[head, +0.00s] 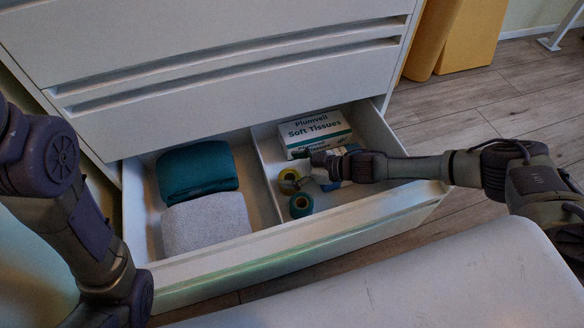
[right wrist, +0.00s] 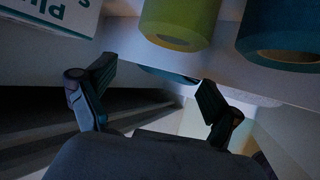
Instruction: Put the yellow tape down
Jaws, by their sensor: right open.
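The yellow tape (head: 287,175) is a yellow-green roll in the right compartment of the open drawer (head: 290,254). In the right wrist view, the yellow tape (right wrist: 180,22) rests on a light surface, just beyond the fingertips and between no fingers. My right gripper (head: 308,172) reaches into the drawer from the right, close beside the tape. In the right wrist view, the right gripper (right wrist: 157,78) has its fingers spread and empty. Part of the tape is hidden behind the gripper in the head view. My left arm shows at the left; its gripper is out of frame.
A teal roll (head: 301,206) stands in front of the yellow tape. Tissue boxes (head: 314,130) lie at the compartment's back. A divider (head: 266,175) separates a teal towel (head: 197,172) and a grey towel (head: 205,223) on the left. A pale padded surface (head: 420,285) is in front.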

